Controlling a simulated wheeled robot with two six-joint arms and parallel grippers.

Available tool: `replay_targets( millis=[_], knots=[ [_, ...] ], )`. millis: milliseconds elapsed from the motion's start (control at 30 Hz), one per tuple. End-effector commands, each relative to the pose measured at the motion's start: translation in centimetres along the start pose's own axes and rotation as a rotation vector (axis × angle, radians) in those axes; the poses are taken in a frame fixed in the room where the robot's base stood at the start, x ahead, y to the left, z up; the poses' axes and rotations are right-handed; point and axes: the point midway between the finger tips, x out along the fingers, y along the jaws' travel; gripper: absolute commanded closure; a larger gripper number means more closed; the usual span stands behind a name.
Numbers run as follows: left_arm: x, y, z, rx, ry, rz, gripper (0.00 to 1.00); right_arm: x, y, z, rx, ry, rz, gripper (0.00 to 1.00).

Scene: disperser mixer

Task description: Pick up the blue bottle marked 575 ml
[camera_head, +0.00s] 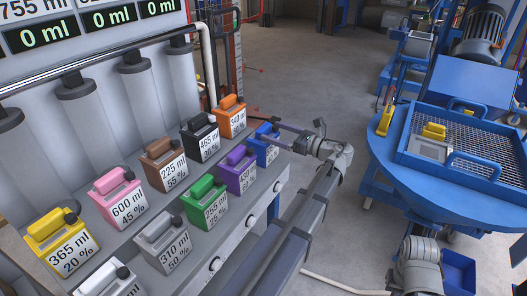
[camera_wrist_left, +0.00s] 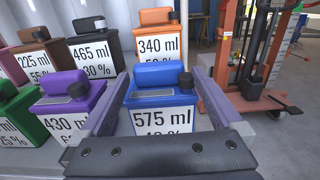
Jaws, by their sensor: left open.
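In the head view the blue bottle (camera_head: 265,149) is partly covered by my left gripper (camera_head: 281,135). That gripper is open, and the wrist view shows its two fingers (camera_wrist_left: 160,84) on either side of the bottle, the bottle between them. I cannot tell whether either finger touches the bottle. My right gripper does not show.
A purple bottle (camera_head: 238,171) stands just left of the blue one, an orange bottle (camera_head: 231,117) behind it. Several other coloured bottles share the grey bench. A round blue table (camera_head: 408,163) with a mesh tray (camera_head: 509,179) stands right. Open floor lies between.

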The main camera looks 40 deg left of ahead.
Motion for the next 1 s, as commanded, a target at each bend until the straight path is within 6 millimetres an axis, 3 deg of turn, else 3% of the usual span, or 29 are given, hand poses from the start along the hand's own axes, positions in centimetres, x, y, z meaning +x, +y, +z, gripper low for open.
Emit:
replay_targets(
  millis=[300,567,900,1000],
  knots=[
    [2.3,0.1,0.0,-0.002,0.001,0.002,0.00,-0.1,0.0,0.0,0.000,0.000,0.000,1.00],
    [3.2,0.1,0.0,-0.002,0.002,0.000,0.00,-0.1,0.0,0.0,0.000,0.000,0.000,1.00],
    [7.5,0.3,0.0,-0.003,0.002,0.002,0.00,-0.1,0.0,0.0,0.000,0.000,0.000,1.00],
    [7.8,0.2,0.0,-0.003,0.002,-0.001,0.00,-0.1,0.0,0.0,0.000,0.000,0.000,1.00]
  ],
)
